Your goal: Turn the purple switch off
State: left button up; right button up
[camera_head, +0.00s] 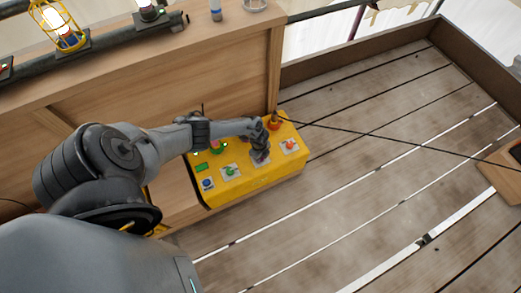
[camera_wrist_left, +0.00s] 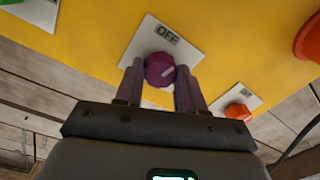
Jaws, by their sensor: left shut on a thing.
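The purple switch (camera_wrist_left: 159,70) is a round knob with a light pointer mark, on a white plate (camera_wrist_left: 185,47) labelled OFF. The plate is on the yellow control box (camera_head: 240,190). My left gripper (camera_wrist_left: 161,80) is at the knob, one finger on each side, shut on it. In the head view my left gripper (camera_head: 260,155) reaches down over the box and hides most of the purple switch. A pale spot shows just below the knob between the fingers; I cannot tell what it is. My right gripper is in neither view.
On the box are a green switch (camera_head: 230,171), a blue one (camera_head: 207,184) and an orange one (camera_head: 290,145). An orange-red knob (camera_head: 274,123) stands at the back corner. A wooden wall (camera_head: 180,80) rises behind the box. The plank floor at right is largely clear.

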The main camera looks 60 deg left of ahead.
pick_arm(q)
jog(key=shift+n+p, duration=0.3)
jog(key=shift+n, duration=1.3)
jog(key=o, duration=1)
jog(key=shift+o, duration=0.2)
jog(key=shift+r, duration=0.1)
notch_tip(320, 180, up, 11)
jog(key=p, duration=0.8)
jog(key=shift+s+d+f, duration=0.15)
jog(key=shift+s+f, duration=0.05)
jog(key=shift+s, duration=0.05)
